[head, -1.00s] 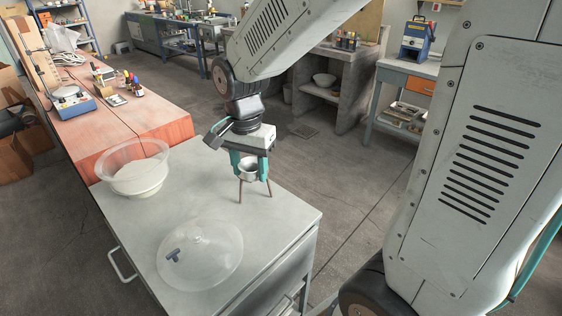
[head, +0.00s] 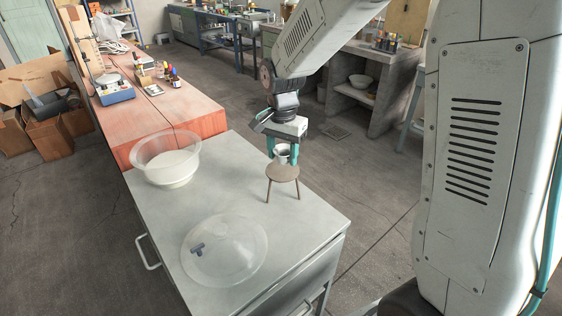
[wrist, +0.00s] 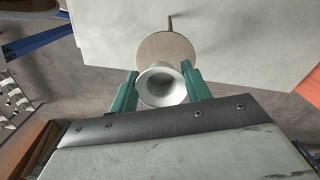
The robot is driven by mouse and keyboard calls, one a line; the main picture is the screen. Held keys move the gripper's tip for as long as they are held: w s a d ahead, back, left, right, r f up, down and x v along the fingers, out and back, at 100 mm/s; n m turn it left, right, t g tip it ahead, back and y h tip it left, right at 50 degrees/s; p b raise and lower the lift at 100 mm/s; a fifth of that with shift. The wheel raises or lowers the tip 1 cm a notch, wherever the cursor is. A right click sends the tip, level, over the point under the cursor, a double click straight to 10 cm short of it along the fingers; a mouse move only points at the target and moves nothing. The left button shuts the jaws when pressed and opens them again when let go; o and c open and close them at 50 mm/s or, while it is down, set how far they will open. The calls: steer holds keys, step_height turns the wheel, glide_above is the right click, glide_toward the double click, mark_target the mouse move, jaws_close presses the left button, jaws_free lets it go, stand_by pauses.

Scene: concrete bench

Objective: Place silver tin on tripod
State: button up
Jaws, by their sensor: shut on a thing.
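The silver tin (head: 283,155) is a small open cup held between the teal fingers of my gripper (head: 282,149). In the wrist view the tin (wrist: 160,88) has its wide mouth toward the camera, with a finger on each side. The tripod (head: 283,173) stands on the grey cabinet top, with a round brown plate and thin legs. In the head view the tin is at the plate's far edge. In the wrist view it overlaps the near part of the plate (wrist: 166,46). I cannot tell whether tin and plate touch.
A translucent bowl (head: 166,160) stands at the cabinet's back left. A clear dome (head: 232,245) is at its front, with a dark T-shaped piece (head: 197,248) showing through it. The grey cabinet top (head: 318,215) is bare right of the tripod. A reddish bench (head: 160,115) adjoins behind.

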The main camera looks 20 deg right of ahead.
mark_target(281, 162)
steer(key=shift+w, duration=0.35)
steer(key=shift+f, duration=1.75)
steer(key=shift+f, duration=0.15)
steer(key=o, duration=0.9)
